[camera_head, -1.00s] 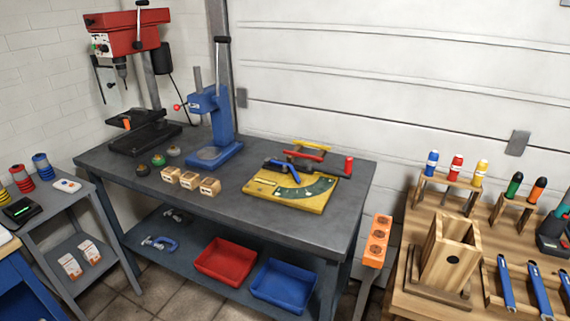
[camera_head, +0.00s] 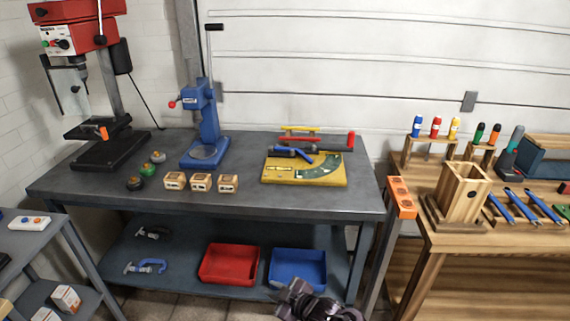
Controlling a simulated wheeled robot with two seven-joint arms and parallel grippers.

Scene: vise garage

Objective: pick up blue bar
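A blue bar-like piece (camera_head: 293,152) lies at the left of a yellow fixture (camera_head: 282,174) with a dark green arc, on the grey workbench (camera_head: 240,202). A red bar (camera_head: 299,138) and a yellow bar (camera_head: 300,129) lie behind it. I cannot tell whether the blue piece is loose or part of the fixture. My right gripper (camera_head: 316,302) is a dark shape at the bottom edge, in front of the lower-shelf bins and well away from the blue piece. Its fingers are not clear. My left gripper is out of view.
A blue press (camera_head: 203,128) and a red drill press (camera_head: 72,35) stand on the bench's left. Wooden blocks (camera_head: 201,182) sit near its front. A red bin (camera_head: 229,264) and a blue bin (camera_head: 298,267) are on the shelf. A wooden bench (camera_head: 480,243) at right holds tools.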

